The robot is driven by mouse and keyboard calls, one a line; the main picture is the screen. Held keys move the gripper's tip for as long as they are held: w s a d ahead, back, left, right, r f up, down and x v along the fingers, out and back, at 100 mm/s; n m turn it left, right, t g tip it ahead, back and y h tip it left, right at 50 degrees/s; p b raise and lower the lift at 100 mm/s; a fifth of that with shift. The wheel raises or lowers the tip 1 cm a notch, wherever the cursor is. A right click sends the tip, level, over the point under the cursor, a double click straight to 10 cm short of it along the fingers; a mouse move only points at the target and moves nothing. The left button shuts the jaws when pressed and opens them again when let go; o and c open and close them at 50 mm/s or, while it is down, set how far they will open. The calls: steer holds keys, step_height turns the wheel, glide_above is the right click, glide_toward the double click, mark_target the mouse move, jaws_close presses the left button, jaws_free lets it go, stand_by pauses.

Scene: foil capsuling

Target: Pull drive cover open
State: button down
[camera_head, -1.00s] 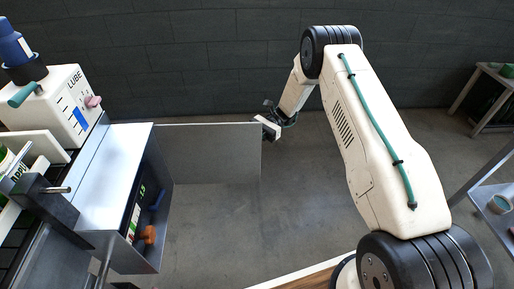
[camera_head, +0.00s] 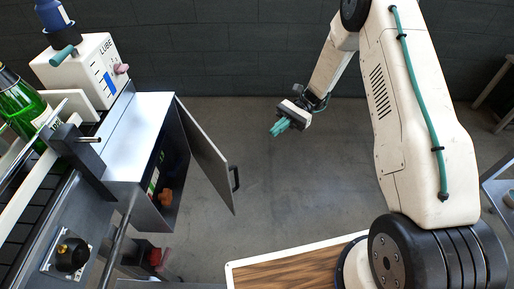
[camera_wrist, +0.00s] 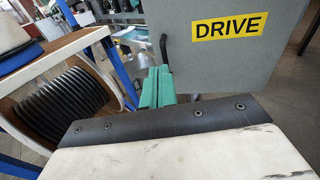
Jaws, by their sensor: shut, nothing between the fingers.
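The drive cover (camera_head: 203,150) is a grey door hinged on the front of a metal box (camera_head: 142,120). It stands swung out, with the box's inside showing. Its black handle (camera_head: 235,179) is at the free edge. My gripper (camera_head: 280,127) is to the right of the cover, clear of it, with its teal fingers closed and empty. In the wrist view the cover (camera_wrist: 215,70) carries a yellow DRIVE label (camera_wrist: 229,26). The handle (camera_wrist: 163,50) shows there just beyond and above my fingers (camera_wrist: 157,80), with no visible grip on it.
An orange knob (camera_head: 166,197) shows inside the box. A white LUBE unit (camera_head: 85,72) stands above left, near a green bottle (camera_head: 25,108). A wood-topped surface (camera_head: 290,268) is at the bottom. The floor between cover and gripper is clear.

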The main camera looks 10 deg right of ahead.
steer(key=s+d+r+n+t+h, duration=0.3)
steer(key=s+r+n+t+h, duration=0.3)
steer(key=s+r, duration=0.75)
steer(key=s+d+r+n+t+h, duration=0.4)
steer(key=s+r+n+h, duration=0.3)
steer(key=s+r, duration=0.65)
steer(key=n+t+h, duration=0.5)
steer(key=n+h, duration=0.3)
steer(key=n, duration=1.5)
glide_toward(229, 192)
steer(key=x, duration=0.9)
steer(key=shift+w+f, duration=0.15)
steer(key=shift+f, duration=0.1)
steer(key=w+d, duration=0.2)
steer(key=d, duration=0.1)
steer(key=shift+w+d+f, duration=0.2)
steer(key=shift+w+d, duration=0.05)
steer(key=shift+w, duration=0.1)
